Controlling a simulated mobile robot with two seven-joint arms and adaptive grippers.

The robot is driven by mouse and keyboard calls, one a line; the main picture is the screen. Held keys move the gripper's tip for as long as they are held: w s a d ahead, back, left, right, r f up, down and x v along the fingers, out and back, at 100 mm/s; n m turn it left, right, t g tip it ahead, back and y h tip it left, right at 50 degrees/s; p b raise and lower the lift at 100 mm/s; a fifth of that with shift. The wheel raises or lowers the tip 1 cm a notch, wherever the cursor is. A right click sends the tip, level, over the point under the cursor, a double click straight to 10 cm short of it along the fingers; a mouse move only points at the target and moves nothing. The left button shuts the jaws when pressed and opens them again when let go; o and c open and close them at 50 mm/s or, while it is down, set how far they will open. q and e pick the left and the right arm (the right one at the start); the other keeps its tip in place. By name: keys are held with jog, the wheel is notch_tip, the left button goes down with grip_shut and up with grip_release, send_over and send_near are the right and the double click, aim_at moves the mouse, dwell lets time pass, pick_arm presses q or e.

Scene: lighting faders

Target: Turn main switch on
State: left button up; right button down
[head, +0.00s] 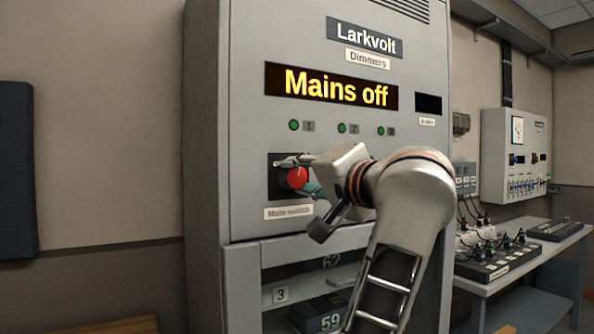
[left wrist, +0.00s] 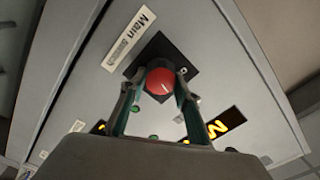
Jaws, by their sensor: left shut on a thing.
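The main switch is a round red knob (head: 297,178) on a black square plate (head: 275,186), with a label reading Main switch (head: 288,212) below it. The display (head: 331,87) above reads "Mains off". My left gripper (head: 297,175) is at the knob with its fingers on either side. In the left wrist view the two fingers (left wrist: 158,88) are shut on the red knob (left wrist: 160,80), and the black plate (left wrist: 152,55) shows behind it. The arm hides part of the cabinet front right of the knob. My right gripper is not in view.
The grey Larkvolt cabinet (head: 232,150) fills the middle. Green lamps numbered 1, 2 and 3 (head: 342,128) sit under the display. Open shelves (head: 280,295) are below. At right, a bench (head: 545,245) holds consoles (head: 497,262), with a wall panel (head: 497,150) above it.

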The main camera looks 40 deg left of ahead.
pick_arm(q)
jog(key=m+p, duration=0.1)
jog(key=m, duration=0.3)
jog(key=shift+f+m+p, duration=0.2)
jog(key=shift+m+p, duration=0.4)
jog(key=shift+m, duration=0.6)
jog(key=o, duration=1.1)
